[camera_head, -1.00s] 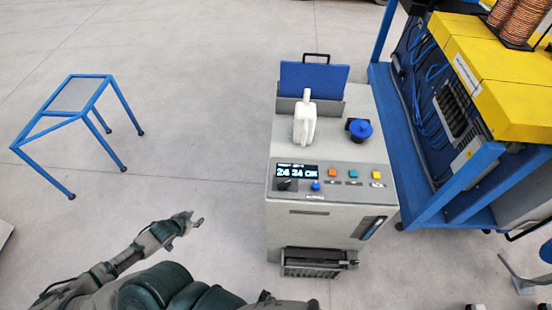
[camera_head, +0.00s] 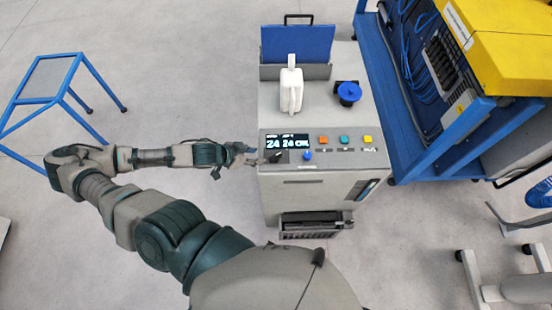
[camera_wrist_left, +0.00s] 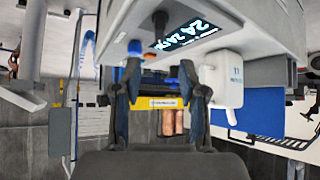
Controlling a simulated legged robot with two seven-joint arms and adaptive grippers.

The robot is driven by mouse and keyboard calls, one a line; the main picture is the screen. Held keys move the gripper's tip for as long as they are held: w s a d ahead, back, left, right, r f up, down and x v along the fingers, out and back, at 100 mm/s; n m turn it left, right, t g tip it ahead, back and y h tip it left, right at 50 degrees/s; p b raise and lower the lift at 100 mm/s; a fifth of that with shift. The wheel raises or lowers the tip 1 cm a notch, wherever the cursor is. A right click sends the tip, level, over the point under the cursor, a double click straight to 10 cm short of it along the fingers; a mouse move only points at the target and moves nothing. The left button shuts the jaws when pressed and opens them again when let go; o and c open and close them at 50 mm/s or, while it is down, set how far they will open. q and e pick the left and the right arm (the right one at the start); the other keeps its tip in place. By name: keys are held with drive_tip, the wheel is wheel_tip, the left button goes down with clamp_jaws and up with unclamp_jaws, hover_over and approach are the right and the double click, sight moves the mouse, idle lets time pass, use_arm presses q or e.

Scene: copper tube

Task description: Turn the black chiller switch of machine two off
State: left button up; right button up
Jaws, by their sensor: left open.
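The black switch (camera_head: 279,157) sits at the left end of the control panel on the grey machine (camera_head: 330,192), below the lit display (camera_head: 287,142). A blue knob (camera_head: 307,155) is just right of it. My left gripper (camera_head: 250,155) is open at the panel's left edge, close to the switch; I cannot tell whether it touches. In the left wrist view the open fingers (camera_wrist_left: 160,82) have a gap between them. A dark round knob (camera_wrist_left: 160,20) shows above them beside the display (camera_wrist_left: 190,35). My right gripper is out of view.
A white bottle (camera_head: 291,90), a blue-capped item (camera_head: 349,92) and a blue folder (camera_head: 298,44) stand on the machine top. Coloured buttons (camera_head: 344,139) line the panel. A blue-framed yellow machine (camera_head: 492,60) is at right, a blue-framed stand (camera_head: 48,78) at left.

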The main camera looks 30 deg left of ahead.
sight(275, 156)
use_arm(q)
drive_tip(key=w+f+b, duration=0.1)
drive_tip(key=b, duration=0.1)
drive_tip(key=f+b, duration=0.1)
drive_tip(key=b, duration=0.1)
drive_tip(key=shift+w+d+f, duration=0.1)
drive_tip(key=shift+w+f, duration=0.25)
drive_tip(key=shift+w, duration=0.05)
drive_tip(key=shift+w+d+f+b, duration=0.25)
drive_tip(key=shift+w+d+b, duration=0.1)
drive_tip(key=shift+b, duration=0.3)
drive_tip(key=shift+w+d+f+b, duration=0.7)
drive_tip(key=shift+w+d+b, duration=0.15)
drive_tip(key=x, duration=0.4)
drive_tip(key=shift+a+f, duration=0.15)
drive_tip(key=shift+a, duration=0.1)
drive_tip(key=shift+w+f, duration=0.25)
drive_tip(key=shift+d, duration=0.15)
drive_tip(key=shift+c, duration=0.7)
drive_tip(key=shift+d, duration=0.1)
clamp_jaws()
